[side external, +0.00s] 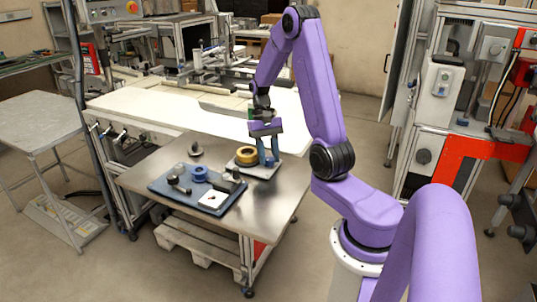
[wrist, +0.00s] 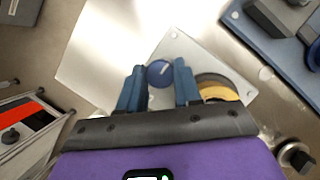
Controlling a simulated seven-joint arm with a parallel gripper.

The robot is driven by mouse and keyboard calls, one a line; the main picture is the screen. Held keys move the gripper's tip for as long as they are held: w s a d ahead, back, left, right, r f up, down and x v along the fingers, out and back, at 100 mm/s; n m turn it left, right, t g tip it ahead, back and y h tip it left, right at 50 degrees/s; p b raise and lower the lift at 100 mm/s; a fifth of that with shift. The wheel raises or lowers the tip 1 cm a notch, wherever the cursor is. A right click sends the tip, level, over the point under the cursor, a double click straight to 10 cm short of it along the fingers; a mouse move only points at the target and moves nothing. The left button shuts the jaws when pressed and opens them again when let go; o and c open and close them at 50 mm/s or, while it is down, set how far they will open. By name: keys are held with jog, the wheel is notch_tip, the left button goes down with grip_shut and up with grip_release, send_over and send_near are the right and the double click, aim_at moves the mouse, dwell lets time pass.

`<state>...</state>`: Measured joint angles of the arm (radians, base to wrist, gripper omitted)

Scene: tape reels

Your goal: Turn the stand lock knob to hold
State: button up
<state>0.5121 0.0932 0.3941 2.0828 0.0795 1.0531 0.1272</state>
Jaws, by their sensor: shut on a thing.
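The stand (side external: 262,173) is a light grey plate on the metal table, with a yellow tape reel (side external: 247,155) on its left part. In the wrist view the reel (wrist: 213,88) shows partly behind my right finger. The lock knob (wrist: 159,73) is round and blue with a pale pointer line, and sits on the stand plate (wrist: 178,48) beside the reel. My gripper (side external: 268,158) points down over the right part of the stand. Its two blue fingers (wrist: 159,66) are shut on the knob, one on each side. The hold mark cannot be made out.
A blue tray (side external: 163,187) lies left of the stand, holding a blue reel (side external: 200,174), a white square piece (side external: 213,200) and dark fittings. A small dark knob-like part (side external: 195,149) stands behind the tray. The table's (side external: 285,190) right front area is clear.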

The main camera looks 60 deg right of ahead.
jog(key=o, duration=0.8)
jog(key=shift+c, duration=0.2)
jog(key=v, duration=1.7)
jog(key=shift+r, duration=0.2)
